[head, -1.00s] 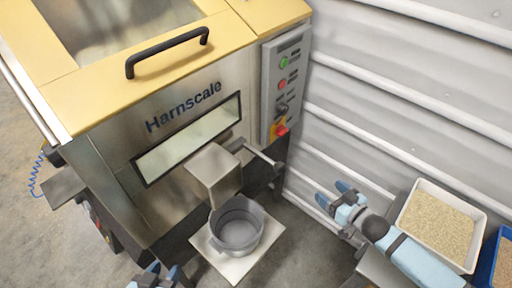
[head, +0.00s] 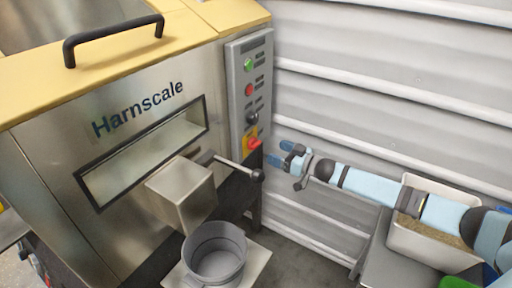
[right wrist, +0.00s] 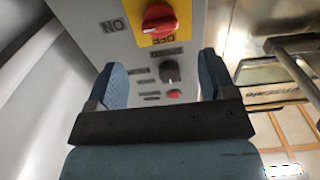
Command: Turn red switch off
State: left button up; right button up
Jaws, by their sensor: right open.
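The red switch (head: 254,143) is a rotary knob on a yellow plate low on the grey control panel (head: 236,100). In the right wrist view the red switch (right wrist: 160,19) is near the top edge. An ON label is on the grey face to its left and an OFF label on the yellow plate below it. Its handle looks roughly crosswise there. My right gripper (head: 280,153) is open and empty, just right of the switch and apart from it. In the right wrist view its two blue fingers (right wrist: 160,78) frame the panel below the switch. My left gripper is out of view.
A black knob (head: 252,118), a red button (head: 249,90) and a green button (head: 248,64) sit above the switch. A ball-ended lever (head: 238,168) juts out below. A grey pot (head: 215,254) stands under the spout. A corrugated wall (head: 370,90) lies behind my right arm.

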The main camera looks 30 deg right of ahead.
aim_at(258, 144)
jog(key=b+x, duration=0.1)
jog(key=x, duration=0.6)
jog(key=shift+w+a, duration=0.15)
jog(key=shift+w, duration=0.05)
jog(key=shift+w+a, duration=0.25)
jog(key=shift+w, duration=0.15)
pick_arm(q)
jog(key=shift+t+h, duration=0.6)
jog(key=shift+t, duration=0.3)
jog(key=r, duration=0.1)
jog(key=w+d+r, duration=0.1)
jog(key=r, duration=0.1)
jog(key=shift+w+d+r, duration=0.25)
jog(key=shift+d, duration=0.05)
pick_arm(e)
jog(key=c, duration=0.9)
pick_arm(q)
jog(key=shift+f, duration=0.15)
